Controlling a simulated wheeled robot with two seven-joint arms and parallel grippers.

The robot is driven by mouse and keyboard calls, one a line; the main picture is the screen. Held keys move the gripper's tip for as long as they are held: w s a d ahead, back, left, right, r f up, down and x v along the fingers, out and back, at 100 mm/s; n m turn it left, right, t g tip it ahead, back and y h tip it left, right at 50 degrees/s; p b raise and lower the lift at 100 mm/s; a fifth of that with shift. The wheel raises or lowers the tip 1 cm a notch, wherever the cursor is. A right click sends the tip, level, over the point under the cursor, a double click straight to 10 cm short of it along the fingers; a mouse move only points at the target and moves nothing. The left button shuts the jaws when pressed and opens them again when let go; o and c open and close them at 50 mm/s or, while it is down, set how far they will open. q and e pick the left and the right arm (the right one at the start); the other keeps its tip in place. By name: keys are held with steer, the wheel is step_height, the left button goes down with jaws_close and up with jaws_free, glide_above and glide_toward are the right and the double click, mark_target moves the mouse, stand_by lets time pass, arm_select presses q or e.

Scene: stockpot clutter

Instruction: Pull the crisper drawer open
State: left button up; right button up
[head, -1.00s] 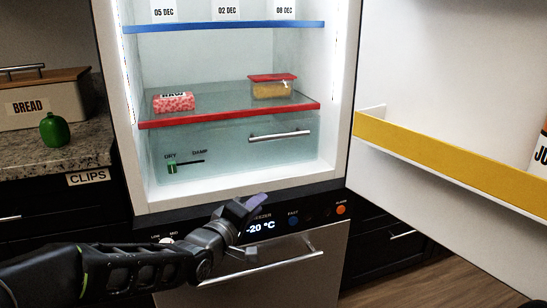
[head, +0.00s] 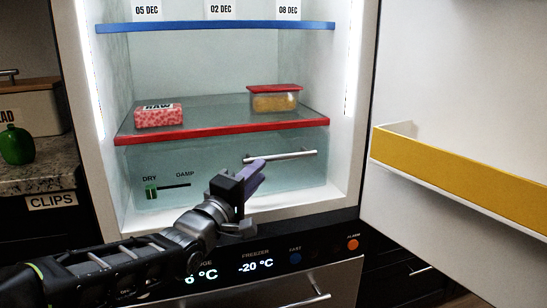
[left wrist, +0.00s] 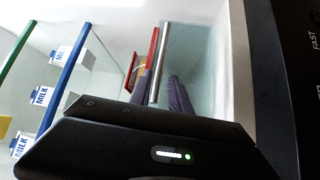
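The crisper drawer (head: 215,170) is a clear bluish bin under the red-edged shelf and looks closed. Its metal bar handle (head: 290,155) runs across the upper right of its front. The handle (left wrist: 162,55) also shows in the left wrist view. My left gripper (head: 256,172) is in front of the drawer at the handle's left end. Its two purple fingers (left wrist: 160,88) are apart, with the handle lying between them in the left wrist picture. Whether they touch it cannot be told. My right gripper is not in view.
A pink RAW pack (head: 159,116) and a red-lidded container (head: 274,99) sit on the red-edged shelf (head: 222,132). The open fridge door with its yellow-fronted bin (head: 460,180) stands at the right. The freezer control panel (head: 300,255) is below the drawer.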

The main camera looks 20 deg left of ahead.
mark_target(272, 158)
arm_select(q)
steer(key=shift+w, duration=0.1)
steer(key=b+x, duration=0.1)
steer(key=x, duration=0.6)
steer(key=shift+w+d, duration=0.1)
steer(key=shift+w, duration=0.2)
steer(key=shift+c, duration=0.5)
jaws_close()
stand_by(0.7)
